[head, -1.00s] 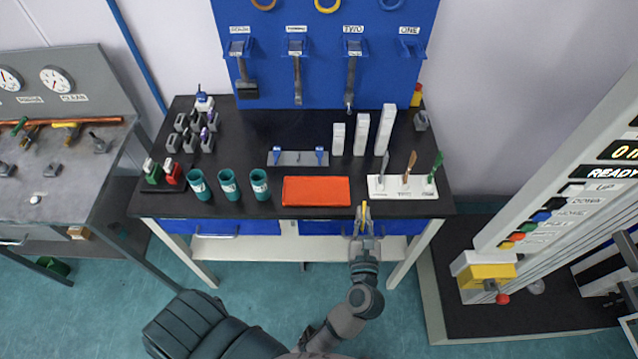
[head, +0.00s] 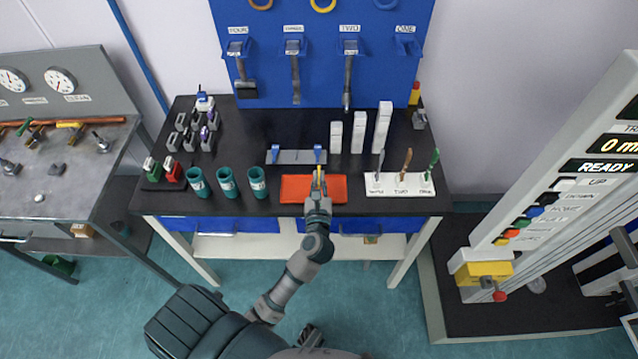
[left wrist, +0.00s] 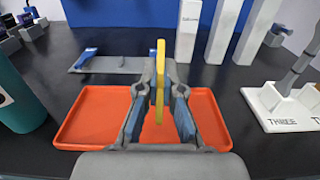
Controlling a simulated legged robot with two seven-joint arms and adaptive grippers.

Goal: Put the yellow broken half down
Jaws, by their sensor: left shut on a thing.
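The yellow broken half (left wrist: 160,85) is a thin upright strip between the fingers of my left gripper (left wrist: 158,95) in the left wrist view. The gripper is shut on it. In the head view the yellow half (head: 319,173) shows as a small sliver at the tips of my left gripper (head: 319,185), over the right part of the orange tray (head: 296,190). The tray also shows in the left wrist view (left wrist: 90,120), empty around the fingers. I cannot tell whether the half touches the tray. My right gripper does not show.
A grey stand with blue ends (head: 297,157) lies just behind the tray. Teal cups (head: 228,182) stand to its left. A white rack with upright tools (head: 399,184) stands to its right. White blocks (head: 359,132) of differing heights stand behind on the right.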

